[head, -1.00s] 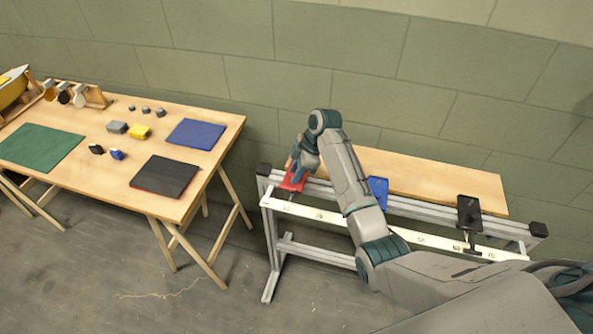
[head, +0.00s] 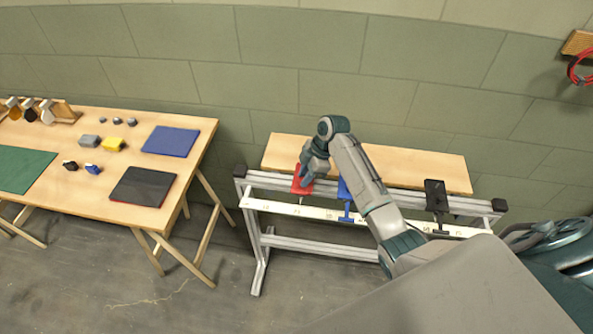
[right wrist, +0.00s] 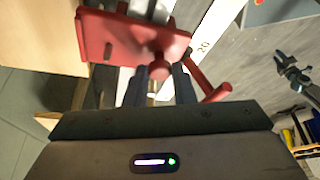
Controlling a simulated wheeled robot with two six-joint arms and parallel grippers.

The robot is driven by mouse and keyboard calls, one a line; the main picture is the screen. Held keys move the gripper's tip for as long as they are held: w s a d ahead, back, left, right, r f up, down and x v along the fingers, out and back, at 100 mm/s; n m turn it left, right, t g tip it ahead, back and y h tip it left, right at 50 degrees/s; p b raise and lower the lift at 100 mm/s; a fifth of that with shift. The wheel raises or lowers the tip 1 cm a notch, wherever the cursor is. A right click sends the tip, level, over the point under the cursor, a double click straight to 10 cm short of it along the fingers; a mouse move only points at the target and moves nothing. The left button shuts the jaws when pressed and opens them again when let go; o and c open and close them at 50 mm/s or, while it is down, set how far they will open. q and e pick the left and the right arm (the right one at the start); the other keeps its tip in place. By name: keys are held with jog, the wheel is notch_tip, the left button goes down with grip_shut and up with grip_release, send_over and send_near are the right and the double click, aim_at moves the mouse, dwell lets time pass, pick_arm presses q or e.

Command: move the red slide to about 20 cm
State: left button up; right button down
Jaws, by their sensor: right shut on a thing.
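The red slide (head: 302,186) sits on the metal rail (head: 385,200), left of its middle. In the right wrist view, the red slide (right wrist: 125,38) is a red plate with a round knob and a red lever. My right gripper (head: 306,178) is shut on the knob, which shows between its fingers in the right wrist view (right wrist: 160,74). The white scale (head: 275,206) runs along the rail's front. Its mark 20 shows close beside the slide in the right wrist view (right wrist: 203,47). The exact reading cannot be told. My left gripper is not in the head view.
A blue slide (head: 344,188) stands a short way right of the red one, partly behind my right arm. A black slide (head: 437,194) is near the rail's right end. A wooden board (head: 430,167) lies behind. A table (head: 115,208) with mats stands left.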

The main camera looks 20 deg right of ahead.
jog(key=shift+w+a, duration=0.15)
jog(key=c, duration=1.2)
grip_release()
jog(key=shift+r, duration=0.1)
jog(key=b+v, duration=0.3)
jog(key=v, duration=0.7)
jog(key=shift+r, duration=0.35)
